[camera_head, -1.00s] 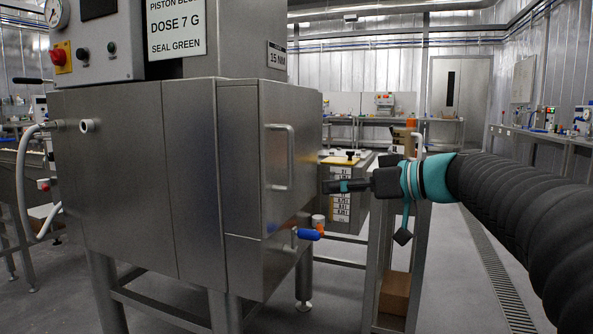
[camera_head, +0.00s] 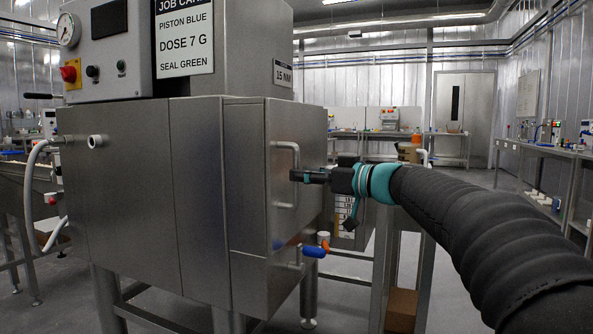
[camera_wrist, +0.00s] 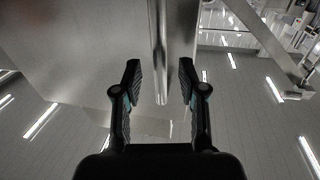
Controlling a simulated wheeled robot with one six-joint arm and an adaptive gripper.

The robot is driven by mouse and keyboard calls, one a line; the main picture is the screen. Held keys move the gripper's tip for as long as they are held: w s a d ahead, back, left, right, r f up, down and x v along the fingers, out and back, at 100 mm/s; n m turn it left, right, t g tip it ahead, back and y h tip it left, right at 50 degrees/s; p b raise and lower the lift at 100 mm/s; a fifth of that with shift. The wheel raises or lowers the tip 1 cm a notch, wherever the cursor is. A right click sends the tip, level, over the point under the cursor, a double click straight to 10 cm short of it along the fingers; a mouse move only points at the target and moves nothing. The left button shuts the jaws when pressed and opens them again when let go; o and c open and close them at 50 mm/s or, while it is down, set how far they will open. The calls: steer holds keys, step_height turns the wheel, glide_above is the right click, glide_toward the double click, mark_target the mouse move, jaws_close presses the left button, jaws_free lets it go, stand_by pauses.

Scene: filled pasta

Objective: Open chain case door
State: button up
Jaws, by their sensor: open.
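The chain case door (camera_head: 295,175) is a steel panel on the right side of the machine's steel cabinet, and it looks shut. Its vertical bar handle (camera_head: 296,172) stands out from the panel. My gripper (camera_head: 296,175) is at the handle, level with its middle. In the wrist view my gripper (camera_wrist: 160,85) is open, with one finger on each side of the handle bar (camera_wrist: 160,50). The bar lies between the fingers, with a gap visible on both sides. The finger nearest the head camera covers part of the handle.
A blue-handled valve (camera_head: 313,251) sticks out below the door. A control box (camera_head: 105,50) and job card sign (camera_head: 184,38) are above the cabinet. A steel stand (camera_head: 405,265) with a cardboard box (camera_head: 401,309) is to the right. Open floor lies further right.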

steer(key=shift+x, duration=1.35)
jaws_close()
